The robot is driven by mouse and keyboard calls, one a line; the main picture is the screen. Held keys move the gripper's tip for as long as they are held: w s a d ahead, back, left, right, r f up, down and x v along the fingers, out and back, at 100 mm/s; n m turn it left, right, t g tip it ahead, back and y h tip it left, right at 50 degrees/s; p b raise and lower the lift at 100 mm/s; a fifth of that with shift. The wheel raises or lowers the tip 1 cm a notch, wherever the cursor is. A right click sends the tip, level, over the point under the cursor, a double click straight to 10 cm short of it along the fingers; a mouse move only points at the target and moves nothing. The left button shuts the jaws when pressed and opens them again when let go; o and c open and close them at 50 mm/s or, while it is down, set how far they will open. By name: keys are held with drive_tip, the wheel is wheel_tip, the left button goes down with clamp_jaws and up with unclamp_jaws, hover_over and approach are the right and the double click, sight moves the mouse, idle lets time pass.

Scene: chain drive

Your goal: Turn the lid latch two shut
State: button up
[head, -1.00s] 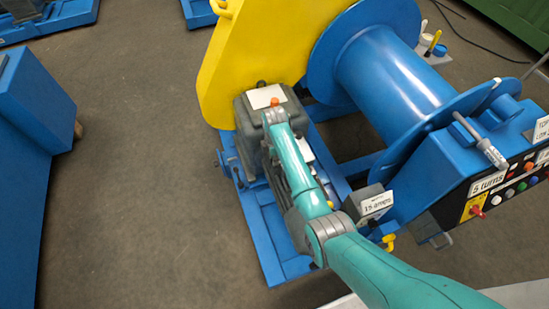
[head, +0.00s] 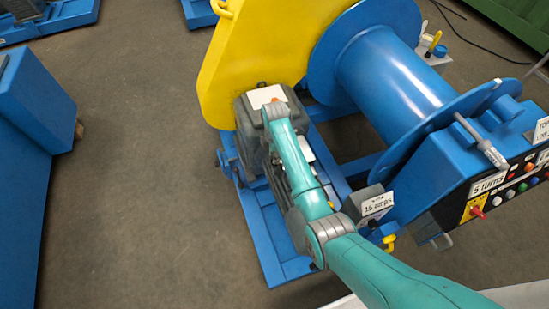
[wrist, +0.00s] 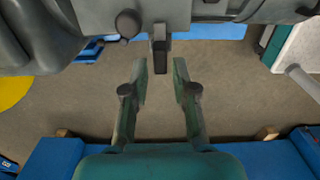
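A grey housing (wrist: 100,14) with a light plate on top shows at the end of my arm in the head view (head: 244,112). In the wrist view its edge spans the top of the picture. A small dark latch-like tab (wrist: 160,56) sticks out from that edge, just beyond and between my fingertips. I cannot tell from any marking whether it is latch two. My gripper (wrist: 160,76) is open, with a finger on either side of the tab's line and clear floor between them. No contact shows. In the head view my arm hides the gripper and the tab.
A yellow guard (head: 260,50) stands behind the housing, and a blue drum (head: 390,75) to its right. A control box (head: 500,170) and a "15 amps" sign (head: 377,204) are at right. A blue base frame (head: 270,240) lies below.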

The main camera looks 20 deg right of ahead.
wheel_tip(320, 180, up, 9)
drive_tip(key=shift+r, duration=0.2)
idle(0.6)
